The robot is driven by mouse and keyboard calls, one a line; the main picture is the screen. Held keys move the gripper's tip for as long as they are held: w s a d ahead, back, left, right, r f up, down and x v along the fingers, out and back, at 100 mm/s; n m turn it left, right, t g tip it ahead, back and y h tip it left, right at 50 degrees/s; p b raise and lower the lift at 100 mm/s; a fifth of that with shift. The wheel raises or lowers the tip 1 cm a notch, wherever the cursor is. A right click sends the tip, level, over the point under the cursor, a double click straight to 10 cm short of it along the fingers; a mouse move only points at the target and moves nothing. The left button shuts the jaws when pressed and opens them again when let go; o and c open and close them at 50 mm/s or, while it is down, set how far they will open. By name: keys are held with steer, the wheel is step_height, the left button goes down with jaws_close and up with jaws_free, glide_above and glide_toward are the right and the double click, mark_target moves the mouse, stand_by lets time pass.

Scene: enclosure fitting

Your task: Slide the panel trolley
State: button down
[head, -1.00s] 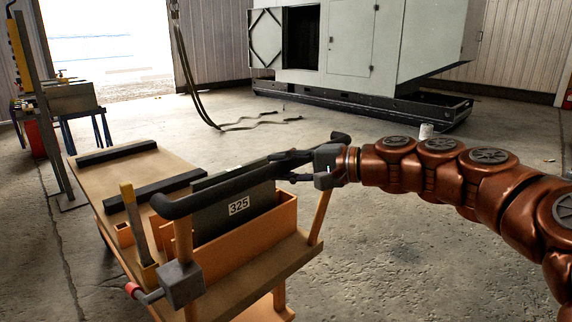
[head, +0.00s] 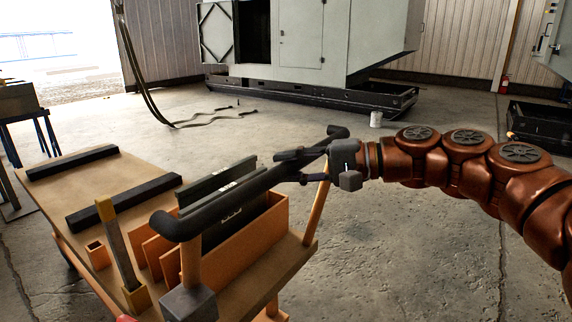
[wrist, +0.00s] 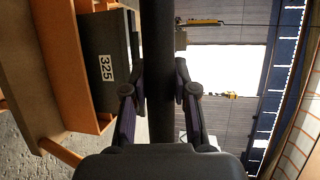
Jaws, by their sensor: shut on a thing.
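The panel trolley (head: 60,198) is a flat wooden deck on an orange frame, at the left of the head view. Its black push handle (head: 238,193) runs across the near end on orange posts. My gripper (head: 290,166) is shut on the handle bar near its right end. In the wrist view the bar (wrist: 158,70) passes upright between the two fingers (wrist: 158,92). An orange bin (head: 262,232) under the handle holds dark panels, one labelled 325 (wrist: 107,68) in the wrist view. The trolley's wheels are mostly hidden.
A large grey enclosure (head: 300,40) on a black skid base (head: 300,92) stands at the back. Dark straps (head: 190,122) hang and trail onto the floor before it. A white cup-like can (head: 376,119) stands on the floor. The concrete between trolley and enclosure is mostly clear.

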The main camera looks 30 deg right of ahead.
steer(key=shift+s+d, duration=0.35)
steer(key=shift+s, duration=0.4)
steer(key=c, duration=0.9)
jaws_free()
